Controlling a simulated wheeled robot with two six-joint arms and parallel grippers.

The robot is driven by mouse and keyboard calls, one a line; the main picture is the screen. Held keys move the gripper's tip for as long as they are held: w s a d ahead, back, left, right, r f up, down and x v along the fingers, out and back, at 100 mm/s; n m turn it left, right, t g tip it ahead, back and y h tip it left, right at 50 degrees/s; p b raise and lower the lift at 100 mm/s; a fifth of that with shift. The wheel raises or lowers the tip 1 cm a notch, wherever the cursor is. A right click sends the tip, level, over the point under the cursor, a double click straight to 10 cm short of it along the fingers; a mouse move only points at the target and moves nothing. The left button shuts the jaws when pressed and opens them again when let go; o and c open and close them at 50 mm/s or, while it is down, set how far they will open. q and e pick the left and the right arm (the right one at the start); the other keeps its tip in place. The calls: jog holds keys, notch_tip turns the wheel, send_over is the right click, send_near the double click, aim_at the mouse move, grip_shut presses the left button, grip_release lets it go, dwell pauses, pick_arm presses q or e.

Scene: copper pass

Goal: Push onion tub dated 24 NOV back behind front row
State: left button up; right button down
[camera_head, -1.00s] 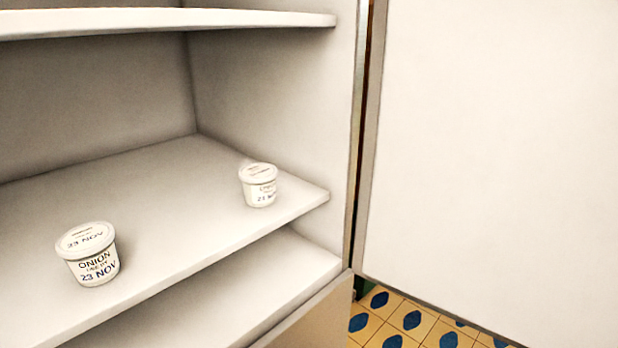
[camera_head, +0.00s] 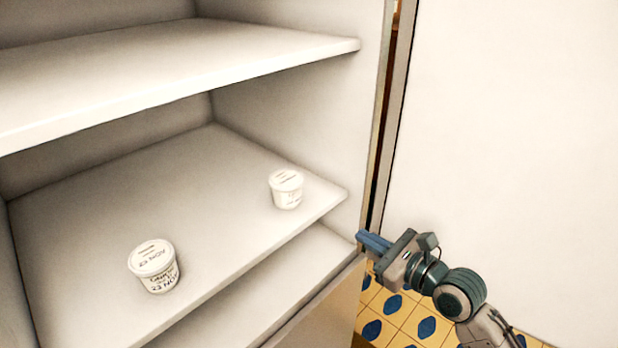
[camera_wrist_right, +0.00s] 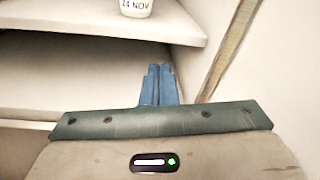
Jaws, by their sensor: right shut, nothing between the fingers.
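Two white lidded tubs stand upright on the middle shelf (camera_head: 215,215). The left tub (camera_head: 155,268) is marked onion and 23 NOV and stands near the shelf's front edge. The right tub (camera_head: 287,190) stands near the shelf's right end; its print is too small to read in the head view. In the right wrist view the lower part of a tub (camera_wrist_right: 136,8) reads 24 NOV, its top cut off. My right gripper (camera_head: 372,241) is shut and empty, in front of and below the right tub, apart from it. My left gripper is not in view.
An upper shelf (camera_head: 180,70) overhangs the tubs, and a lower shelf (camera_head: 255,285) lies beneath. The cabinet's side wall (camera_head: 310,120) is close to the right tub. A large white door panel (camera_head: 510,130) stands open at right. The shelf behind both tubs is clear.

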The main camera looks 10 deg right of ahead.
notch_tip(320, 180, up, 7)
jog(key=s+a+m+y, duration=0.2)
jog(key=s, duration=0.1)
jog(key=p, duration=0.4)
send_near(299, 186)
jog(key=x, duration=0.5)
jog(key=shift+w+a+r, duration=0.15)
jog(key=shift+a, duration=0.1)
jog(key=shift+w+a, duration=0.35)
jog(key=shift+w, duration=0.25)
